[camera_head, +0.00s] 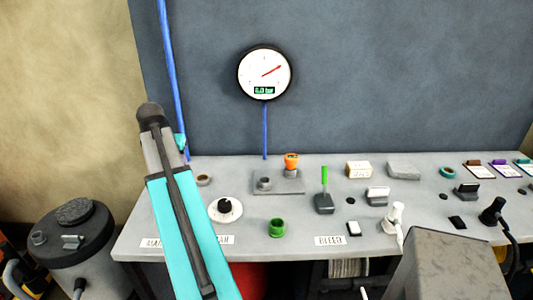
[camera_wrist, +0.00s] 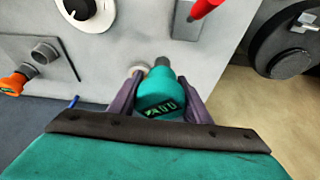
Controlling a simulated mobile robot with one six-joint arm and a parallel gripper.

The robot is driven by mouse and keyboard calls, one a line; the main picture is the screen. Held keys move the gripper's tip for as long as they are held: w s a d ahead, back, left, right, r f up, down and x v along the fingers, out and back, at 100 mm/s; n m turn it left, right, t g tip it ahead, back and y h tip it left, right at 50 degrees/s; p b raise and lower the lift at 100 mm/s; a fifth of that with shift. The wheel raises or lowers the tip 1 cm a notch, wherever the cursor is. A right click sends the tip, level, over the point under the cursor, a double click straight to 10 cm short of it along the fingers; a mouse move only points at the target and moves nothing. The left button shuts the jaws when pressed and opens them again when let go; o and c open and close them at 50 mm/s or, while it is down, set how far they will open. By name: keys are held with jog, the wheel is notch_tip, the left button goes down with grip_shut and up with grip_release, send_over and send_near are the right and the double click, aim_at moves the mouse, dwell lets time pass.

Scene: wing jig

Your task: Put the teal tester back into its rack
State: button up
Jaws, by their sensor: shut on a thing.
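The teal tester (camera_wrist: 158,92) is a rounded teal body with a small dark display and a grey end, seen in the wrist view. My gripper (camera_wrist: 160,82) is shut on it, with one dark purple finger on each side. The grey end points toward the bench top, but I cannot tell whether it touches. In the head view my arm hides most of the gripper, and only a bit of the teal tester (camera_head: 181,141) shows at the bench's back left. A tan ring (camera_head: 203,180) is close by on the bench. I cannot make out the rack for certain.
The grey bench (camera_head: 290,247) carries a white dial (camera_head: 225,209), an orange-topped fitting (camera_head: 291,162), a green cup (camera_head: 277,228) and a green-handled lever (camera_head: 324,190). A gauge (camera_head: 265,73) hangs on the wall behind. A dark drum (camera_head: 73,235) stands left of the bench.

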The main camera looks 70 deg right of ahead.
jog(key=s+d+m+g, duration=0.1)
jog(key=s+d+m, duration=0.3)
jog(key=s+d, duration=0.75)
jog(key=m+g, duration=0.2)
jog(key=m, duration=0.2)
send_over(268, 178)
jog(key=shift+a+r, duration=0.1)
jog(key=shift+a, duration=0.05)
jog(key=shift+f+b, duration=1.5)
jog(key=shift+f, duration=2)
jog(key=shift+w+a+f+b, duration=0.15)
jog(key=shift+f+b, duration=0.6)
jog(key=shift+f, duration=1.15)
jog(key=o, duration=1.2)
